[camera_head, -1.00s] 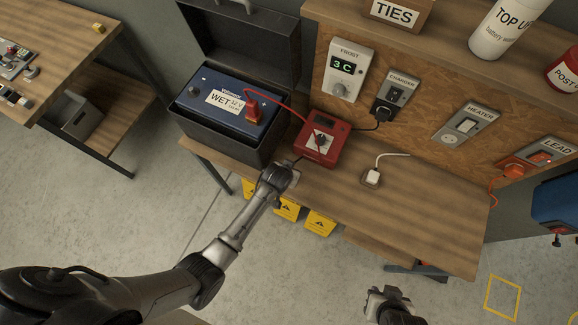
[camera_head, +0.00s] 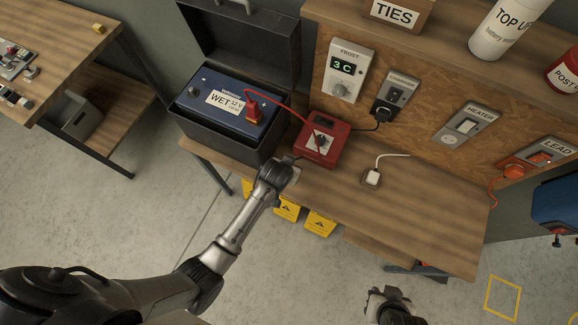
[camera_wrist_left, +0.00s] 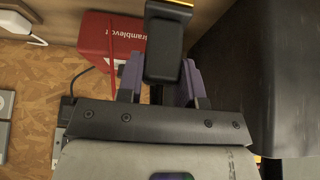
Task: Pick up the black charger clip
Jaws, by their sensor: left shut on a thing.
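The black charger clip (camera_wrist_left: 165,40) shows in the left wrist view between the purple-grey fingers of my left gripper (camera_wrist_left: 160,80), which is shut on it. In the head view my left gripper (camera_head: 292,165) is over the bench's front edge, between the battery box and the red charger (camera_head: 322,141). The clip is not clear there, hidden by the hand. The red clip (camera_head: 254,112) sits on the blue battery (camera_head: 222,103), with a red lead to the charger. My right gripper (camera_head: 387,297) is low, in front of the bench; its finger gap is unclear.
The open dark battery box (camera_head: 215,143) stands at the bench's left end. A white plug (camera_head: 372,177) lies right of the charger, with bare bench (camera_head: 430,205) beyond it. Wall units and a shelf stand behind. Yellow bins (camera_head: 319,224) hang below the front edge.

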